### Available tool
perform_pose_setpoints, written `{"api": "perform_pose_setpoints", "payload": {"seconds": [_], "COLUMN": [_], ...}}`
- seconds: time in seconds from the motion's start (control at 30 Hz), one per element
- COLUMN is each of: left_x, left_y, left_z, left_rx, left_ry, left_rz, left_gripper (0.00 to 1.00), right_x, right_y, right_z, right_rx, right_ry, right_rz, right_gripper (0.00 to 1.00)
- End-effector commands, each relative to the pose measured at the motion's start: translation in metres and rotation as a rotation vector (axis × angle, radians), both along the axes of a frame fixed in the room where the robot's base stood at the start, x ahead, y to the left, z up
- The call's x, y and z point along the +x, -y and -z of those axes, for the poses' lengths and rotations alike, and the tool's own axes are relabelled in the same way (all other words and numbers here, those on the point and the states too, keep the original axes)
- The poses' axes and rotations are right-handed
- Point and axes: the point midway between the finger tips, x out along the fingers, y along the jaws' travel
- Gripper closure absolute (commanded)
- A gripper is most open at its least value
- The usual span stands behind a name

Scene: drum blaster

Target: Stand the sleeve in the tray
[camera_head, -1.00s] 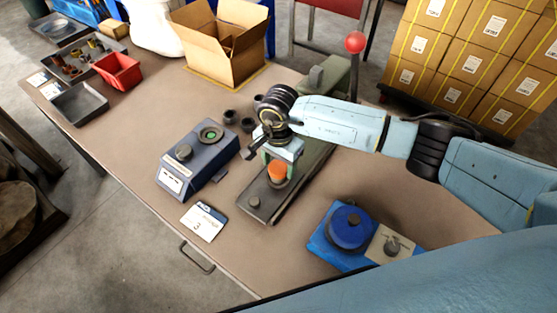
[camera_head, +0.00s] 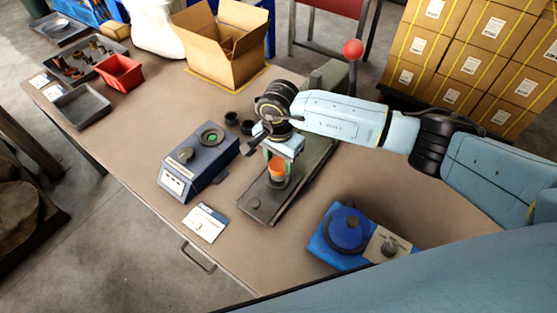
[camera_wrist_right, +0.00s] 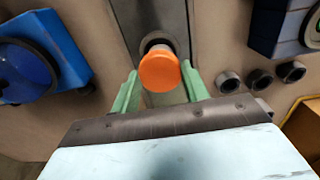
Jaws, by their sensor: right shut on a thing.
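An orange cylindrical piece (camera_head: 276,166), which I take to be the sleeve, is upright over a dark round seat on the long grey fixture (camera_head: 262,208). My right gripper (camera_head: 278,161) is shut on it from above. In the right wrist view the orange piece (camera_wrist_right: 160,73) sits between the green fingers, with a dark ring partly hidden behind it. I cannot tell whether it touches the seat. Far to the left are an empty grey tray (camera_head: 82,122) and a grey tray (camera_head: 50,67) holding several dark and orange cylinders. My left gripper is not in view.
A blue-grey device (camera_head: 200,165) and dark cups (camera_head: 231,117) stand left of the gripper. A red bin (camera_head: 120,74) and open carton (camera_head: 222,50) are farther back. A blue unit (camera_head: 347,229) is at the front right.

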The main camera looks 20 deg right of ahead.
Motion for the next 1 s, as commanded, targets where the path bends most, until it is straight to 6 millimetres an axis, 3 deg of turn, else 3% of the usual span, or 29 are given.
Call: {"api": "perform_pose_setpoints", "payload": {"seconds": [1.0], "left_x": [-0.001], "left_y": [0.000], "left_z": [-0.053], "left_rx": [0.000], "left_ry": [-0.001], "left_rz": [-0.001], "left_gripper": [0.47], "right_x": [0.001], "right_y": [0.000], "right_z": [-0.085], "right_rx": [0.000], "right_ry": [0.002], "right_rz": [0.000], "right_gripper": [0.81]}}
